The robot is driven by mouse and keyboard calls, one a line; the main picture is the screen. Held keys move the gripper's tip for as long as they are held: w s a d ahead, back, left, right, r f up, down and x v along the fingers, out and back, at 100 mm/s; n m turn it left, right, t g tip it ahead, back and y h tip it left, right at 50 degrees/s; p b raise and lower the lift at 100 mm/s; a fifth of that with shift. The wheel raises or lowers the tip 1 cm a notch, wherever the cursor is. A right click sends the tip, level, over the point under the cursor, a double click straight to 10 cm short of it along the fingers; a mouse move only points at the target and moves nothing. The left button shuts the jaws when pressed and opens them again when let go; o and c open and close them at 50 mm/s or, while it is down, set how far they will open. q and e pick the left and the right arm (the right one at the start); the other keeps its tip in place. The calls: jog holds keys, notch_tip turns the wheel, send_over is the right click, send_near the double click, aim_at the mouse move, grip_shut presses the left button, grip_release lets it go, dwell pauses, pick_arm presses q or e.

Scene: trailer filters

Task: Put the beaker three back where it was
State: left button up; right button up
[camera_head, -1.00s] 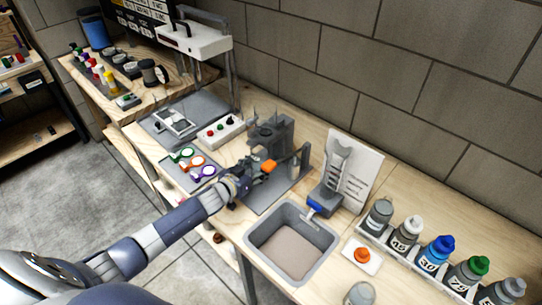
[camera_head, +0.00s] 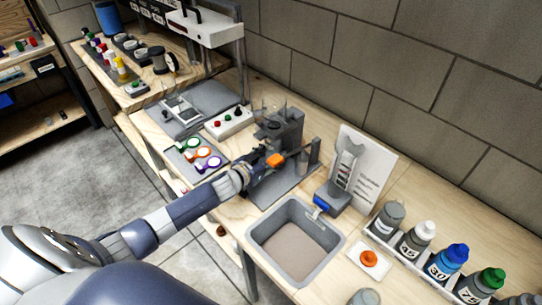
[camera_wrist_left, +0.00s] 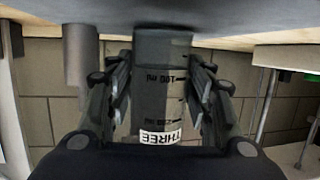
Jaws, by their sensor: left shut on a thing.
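In the left wrist view, a grey see-through beaker (camera_wrist_left: 162,90) with ml marks and a white THREE label stands between the fingers of my left gripper (camera_wrist_left: 160,105), which is shut on it. The beaker's far end meets or lies close to a dark grey surface; I cannot tell whether they touch. In the head view, my left gripper (camera_head: 256,171) is over the grey plate (camera_head: 290,190) in the middle of the bench, beside a dark grey apparatus (camera_head: 284,128) and an orange part (camera_head: 276,160). The beaker cannot be made out there. My right gripper is not in view.
A grey sink (camera_head: 297,262) lies in front and to the right. Behind it stand a blue-and-grey device (camera_head: 335,195) and a white sheet (camera_head: 366,165). Coloured rings (camera_head: 203,154) lie left of the gripper. Several bottles (camera_head: 446,261) stand at right.

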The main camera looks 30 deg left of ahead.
pick_arm(q)
jog(key=shift+w+f, duration=0.1)
jog(key=o, duration=1.3)
jog(key=v, duration=1.2)
jog(key=shift+b, duration=0.3)
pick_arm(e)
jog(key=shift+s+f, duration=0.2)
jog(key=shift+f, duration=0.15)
